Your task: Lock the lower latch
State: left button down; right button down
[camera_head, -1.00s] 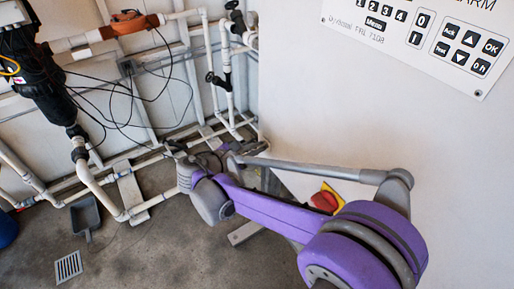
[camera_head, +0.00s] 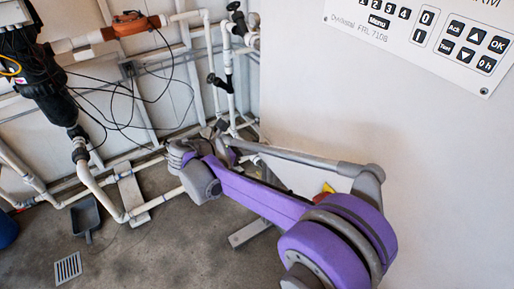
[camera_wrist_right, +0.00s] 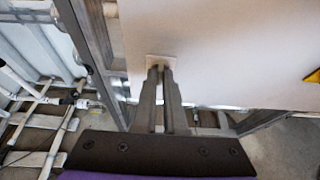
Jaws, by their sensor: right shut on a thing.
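In the right wrist view, the two fingers of my right gripper (camera_wrist_right: 160,72) are close together, shut on a small part at the panel's left edge. A small pale plate, seemingly the lower latch (camera_wrist_right: 159,59), shows right at the fingertips. The fingers cover most of it, so I cannot tell its position. The panel (camera_wrist_right: 215,60) is a large, pale, flat surface. In the head view, my purple and grey right arm reaches down along the white cabinet (camera_head: 400,150). The fingers and latch are hidden there. My left gripper is not in view.
White pipes (camera_head: 100,195) and a black pump-like unit (camera_head: 40,85) stand at the left by the wall. A dark dustpan (camera_head: 85,217) and a floor drain (camera_head: 67,267) lie on the floor. A keypad panel (camera_head: 430,25) is at upper right. A grey frame post (camera_wrist_right: 95,50) stands beside the fingers.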

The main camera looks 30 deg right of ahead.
dwell(0.3)
jog(key=c, duration=1)
grip_release()
jog(key=v, duration=1.1)
jog(key=shift+d, duration=0.1)
